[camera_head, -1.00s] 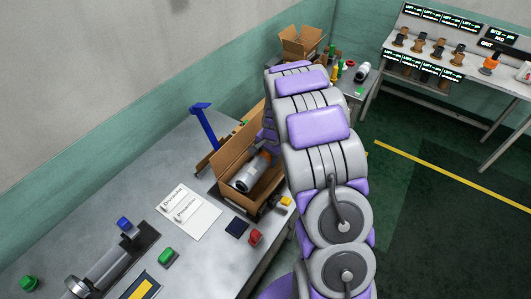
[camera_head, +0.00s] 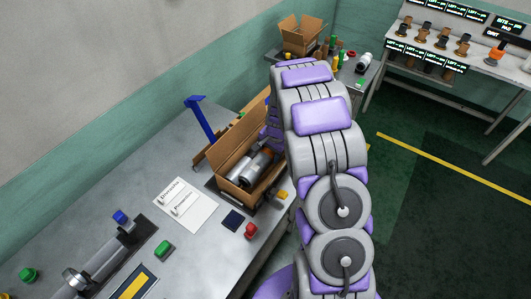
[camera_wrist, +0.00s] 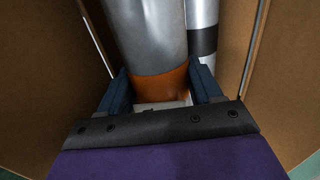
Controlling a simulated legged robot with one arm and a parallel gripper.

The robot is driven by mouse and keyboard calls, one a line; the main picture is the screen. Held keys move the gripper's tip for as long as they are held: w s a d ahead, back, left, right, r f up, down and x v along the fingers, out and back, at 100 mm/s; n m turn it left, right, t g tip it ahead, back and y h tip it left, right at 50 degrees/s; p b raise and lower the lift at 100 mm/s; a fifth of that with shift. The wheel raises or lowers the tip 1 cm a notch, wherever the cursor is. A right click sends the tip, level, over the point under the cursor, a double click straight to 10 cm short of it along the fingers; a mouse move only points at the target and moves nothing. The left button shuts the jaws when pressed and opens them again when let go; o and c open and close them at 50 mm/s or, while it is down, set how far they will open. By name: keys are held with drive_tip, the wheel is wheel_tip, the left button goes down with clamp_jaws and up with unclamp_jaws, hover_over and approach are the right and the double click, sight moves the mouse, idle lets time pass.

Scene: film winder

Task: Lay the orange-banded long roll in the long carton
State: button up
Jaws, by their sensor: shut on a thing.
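The orange-banded long roll (camera_wrist: 155,40) is a silver cylinder with an orange band at its near end. In the wrist view the dark blue fingers of my gripper (camera_wrist: 163,88) are shut on it at the band, one finger on each side. The brown walls of the long carton (camera_wrist: 45,65) rise on both sides of the roll. The head view shows the open carton (camera_head: 228,157) on the bench, with silver rolls (camera_head: 257,165) inside its walls. My arm hides my gripper there. Whether the held roll touches the carton's floor cannot be told.
A second silver roll (camera_wrist: 202,40) with a black band lies close to the right of the held one. A blue upright post (camera_head: 199,117) stands behind the carton. Red (camera_head: 251,230) and green (camera_head: 163,249) buttons and a white sheet (camera_head: 186,204) are nearby on the bench.

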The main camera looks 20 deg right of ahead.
sight(265, 149)
drive_tip(key=o, duration=1.3)
drive_tip(key=shift+d, duration=0.3)
drive_tip(key=o, duration=0.3)
drive_tip(key=shift+a+f, duration=0.1)
drive_tip(key=shift+a, duration=0.45)
drive_tip(key=shift+o, duration=0.4)
drive_tip(key=shift+a, duration=0.45)
drive_tip(key=shift+d, duration=0.45)
drive_tip(key=shift+c, duration=1.4)
drive_tip(key=shift+w+a+p+v, duration=0.2)
drive_tip(key=shift+p+v, duration=0.45)
drive_tip(key=shift+v, duration=0.5)
drive_tip(key=shift+w+a+p+v, duration=0.1)
drive_tip(key=shift+w+p+v, duration=0.1)
drive_tip(key=shift+p+v, duration=0.75)
drive_tip(key=shift+w+a+p+v, duration=0.2)
drive_tip(key=shift+p+v, duration=0.15)
drive_tip(key=shift+v, duration=1.05)
drive_tip(key=shift+d, duration=0.1)
